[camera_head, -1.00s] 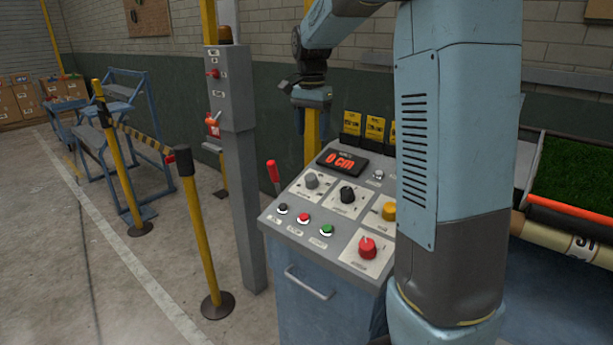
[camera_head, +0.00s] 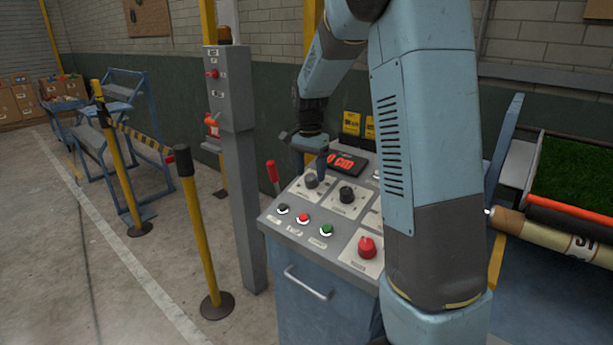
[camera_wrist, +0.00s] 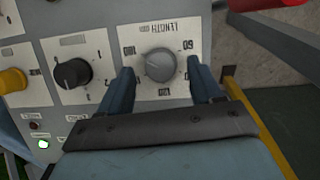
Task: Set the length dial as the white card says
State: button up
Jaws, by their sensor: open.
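The length dial (camera_wrist: 160,65) is a round grey knob on a white plate marked LENGTH, with numbers around it, in the wrist view. It also shows in the head view (camera_head: 312,182) at the panel's upper left. My gripper (camera_wrist: 163,78) is open, with one blue finger at each side of the grey dial in the wrist view; I cannot tell whether they touch it. In the head view my gripper (camera_head: 309,170) points down over the dial. The display (camera_head: 347,165) shows red "cm", its digit partly hidden by my gripper. I cannot make out a white card.
A black knob (camera_head: 346,194) sits right of the dial. Black, red and green buttons line the panel (camera_head: 340,228) front, with a red knob (camera_head: 367,246) at right. A red lever (camera_head: 273,173) stands at the panel's left edge.

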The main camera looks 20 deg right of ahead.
jog(key=shift+f, duration=0.95)
jog(key=shift+c, duration=0.5)
jog(key=c, duration=0.9)
jog(key=shift+a, duration=0.5)
jog(key=shift+c, duration=0.2)
jog(key=shift+d, duration=0.4)
jog(key=shift+w+d+r+n, duration=0.1)
jog(key=shift+n, duration=0.8)
jog(key=n+g+h, duration=0.1)
jog(key=n+h, duration=0.1)
jog(key=n, duration=0.3)
jog(key=shift+a+n+h, duration=0.2)
jog(key=shift+n+h, duration=0.6)
jog(key=shift+n, duration=1.4)
